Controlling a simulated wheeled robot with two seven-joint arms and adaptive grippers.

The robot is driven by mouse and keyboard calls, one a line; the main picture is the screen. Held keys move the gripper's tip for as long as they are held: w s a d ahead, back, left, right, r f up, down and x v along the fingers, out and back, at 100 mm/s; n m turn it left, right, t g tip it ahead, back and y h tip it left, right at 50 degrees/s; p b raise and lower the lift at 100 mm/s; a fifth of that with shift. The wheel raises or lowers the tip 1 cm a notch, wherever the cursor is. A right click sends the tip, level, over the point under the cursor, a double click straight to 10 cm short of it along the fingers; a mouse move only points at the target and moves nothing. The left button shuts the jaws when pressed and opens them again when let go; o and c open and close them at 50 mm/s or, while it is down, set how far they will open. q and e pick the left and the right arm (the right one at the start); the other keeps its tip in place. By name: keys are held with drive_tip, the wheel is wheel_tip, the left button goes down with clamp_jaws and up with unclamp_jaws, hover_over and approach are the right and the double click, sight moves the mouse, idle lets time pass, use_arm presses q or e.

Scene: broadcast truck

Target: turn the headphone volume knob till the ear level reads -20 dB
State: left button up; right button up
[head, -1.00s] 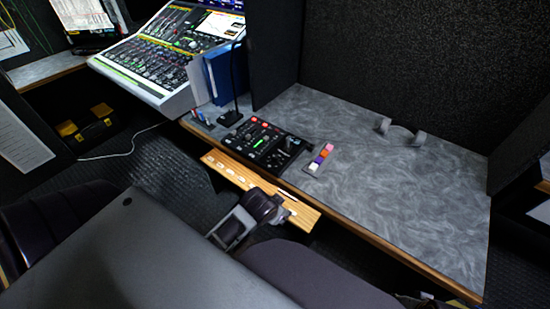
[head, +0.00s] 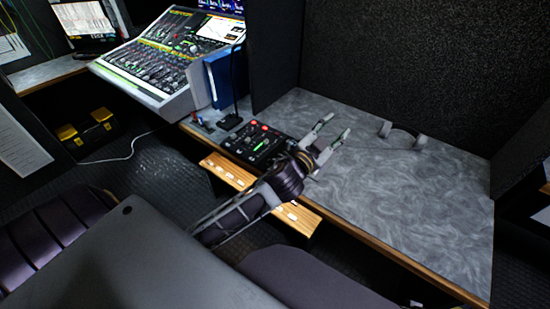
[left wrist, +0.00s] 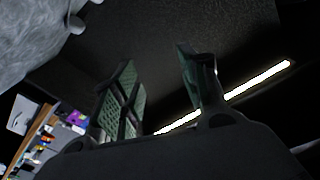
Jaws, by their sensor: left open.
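A black control panel (head: 250,138) with red buttons and a small green bar lies on the grey desk. I cannot pick out the headphone volume knob, and no ear level reading is legible. My left gripper is open and empty, above the desk to the right of the panel, with its fingers pointing toward the back wall. In the left wrist view its two green-padded fingers (left wrist: 156,58) stand apart with nothing between them. My right gripper is not in view.
Grey headphones (head: 402,134) lie near the back wall. A large mixing console (head: 155,60), a blue binder (head: 222,78) and a gooseneck microphone (head: 231,121) stand to the left. The desk's right side is clear.

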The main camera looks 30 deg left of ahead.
use_arm(q)
drive_tip(key=d+r+m+t+h, duration=0.2)
drive_tip(key=d+r+m+h, duration=0.4)
drive_tip(key=r+h, duration=0.1)
drive_tip(key=s+d+r+m+g+h, duration=0.1)
drive_tip(key=s+d+m+g+h, duration=0.3)
drive_tip(key=d+m+g+h, duration=0.9)
drive_tip(key=a+f+m+g+y, duration=0.6)
drive_tip(key=a+f+m+y, duration=0.1)
drive_tip(key=f+y, duration=0.25)
drive_tip(key=a+f+y, duration=0.5)
drive_tip(key=a, duration=0.4)
drive_tip(key=w+a+r+n+g+y, duration=0.1)
drive_tip(key=a+n+y, duration=0.2)
drive_tip(key=a, duration=1.8)
drive_tip(key=y, duration=0.4)
drive_tip(key=shift+w+r+y, duration=0.15)
drive_tip(key=shift+w+y, duration=0.2)
drive_tip(key=shift+w, duration=0.05)
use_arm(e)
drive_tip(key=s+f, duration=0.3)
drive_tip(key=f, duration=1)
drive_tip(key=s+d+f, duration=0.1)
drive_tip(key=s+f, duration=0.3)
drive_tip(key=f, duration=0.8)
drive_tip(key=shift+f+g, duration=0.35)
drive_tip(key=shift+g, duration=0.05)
